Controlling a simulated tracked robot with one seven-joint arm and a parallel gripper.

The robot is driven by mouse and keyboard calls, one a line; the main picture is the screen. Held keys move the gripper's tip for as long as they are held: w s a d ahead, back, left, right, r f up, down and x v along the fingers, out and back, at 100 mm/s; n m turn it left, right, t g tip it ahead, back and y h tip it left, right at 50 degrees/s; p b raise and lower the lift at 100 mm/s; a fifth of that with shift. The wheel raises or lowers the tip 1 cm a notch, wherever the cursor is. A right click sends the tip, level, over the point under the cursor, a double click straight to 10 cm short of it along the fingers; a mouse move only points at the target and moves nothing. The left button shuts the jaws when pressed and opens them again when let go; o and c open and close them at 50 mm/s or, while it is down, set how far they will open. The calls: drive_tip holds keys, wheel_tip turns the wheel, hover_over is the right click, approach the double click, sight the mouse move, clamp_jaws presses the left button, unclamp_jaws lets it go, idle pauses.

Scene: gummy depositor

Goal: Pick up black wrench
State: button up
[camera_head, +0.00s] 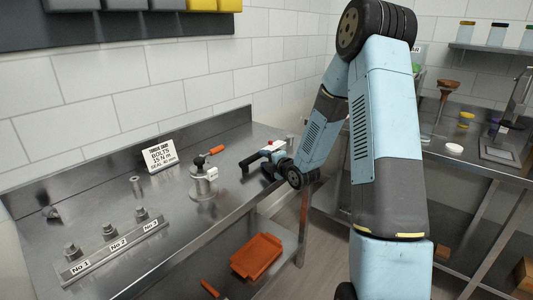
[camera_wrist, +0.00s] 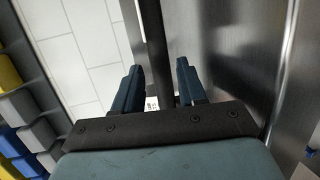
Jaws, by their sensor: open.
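I cannot make out the black wrench for sure in either view. In the head view, dark shapes at my gripper (camera_head: 257,164) blend together, so a wrench there cannot be told from the fingers. My gripper is low over the right part of the steel bench (camera_head: 205,232), pointing left along it. In the wrist view my gripper (camera_wrist: 162,84) is open, with its two blue fingers apart. A dark upright bar (camera_wrist: 155,40) shows between the fingers; I cannot tell whether it is the wrench or part of the background. Nothing is visibly gripped.
On the bench are a metal fixture with a black knob (camera_head: 203,180), an orange-handled tool (camera_head: 214,150), a torque sign (camera_head: 160,155) and a numbered bolt rail (camera_head: 115,246). An orange tray (camera_head: 257,256) lies on the lower shelf. A tiled wall stands behind.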

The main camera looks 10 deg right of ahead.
sight(260, 157)
drive_tip(key=shift+x, duration=1.5)
drive_tip(key=shift+d, duration=0.1)
clamp_jaws()
